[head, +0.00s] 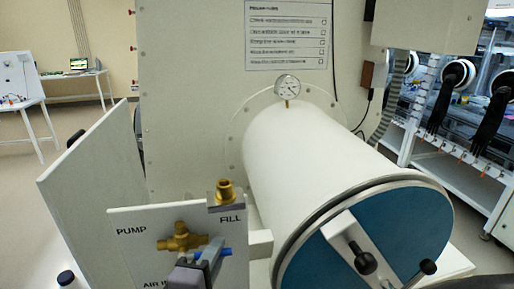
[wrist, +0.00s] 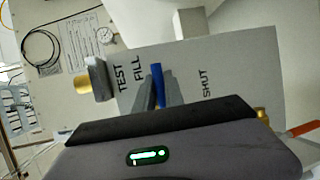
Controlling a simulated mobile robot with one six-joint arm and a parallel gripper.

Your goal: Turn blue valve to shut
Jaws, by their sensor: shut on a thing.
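The blue valve (head: 214,250) is on the white panel (head: 130,222) at the lower left of the head view, right of a brass fitting. Its blue handle also shows in the wrist view (wrist: 157,78), between the printed words FILL and SHUT. My gripper (head: 204,262) comes up from below in the head view and is shut on the blue handle. In the wrist view a grey finger (wrist: 148,95) lies against the handle's left side. The gripper hides the valve's base and part of the panel's lettering, so the handle's exact angle is hard to tell.
A brass valve body (head: 182,238) and an upright brass port (head: 225,190) sit close to the gripper. A large white cylinder (head: 310,160) with a blue door (head: 405,232) stands to the right. A pressure gauge (head: 288,87) tops it.

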